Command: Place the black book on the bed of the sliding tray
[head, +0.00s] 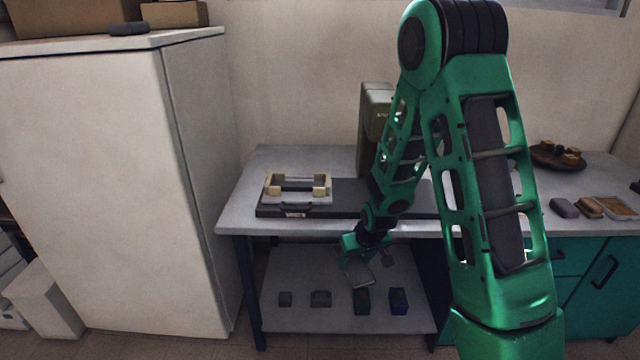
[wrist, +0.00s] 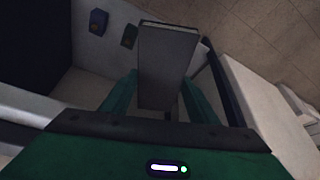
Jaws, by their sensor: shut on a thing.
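My gripper (head: 357,256) hangs low in front of the table, over the lower shelf, shut on a dark grey book, the black book (head: 361,276). In the wrist view the black book (wrist: 167,62) stands between the two green fingers of my gripper (wrist: 162,98), its pale page edge at the far end. The sliding tray (head: 297,198) sits on the left of the tabletop, on a dark flat base (head: 345,197). It has pale wooden corner blocks and a dark front handle. The book is below and to the right of the tray, apart from it.
The lower shelf (head: 340,324) carries several small block-like items, including a blue one (head: 398,301). A tall white cabinet (head: 110,180) stands left of the table (head: 245,200). An olive machine (head: 374,130) stands behind. Teal drawers are at right.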

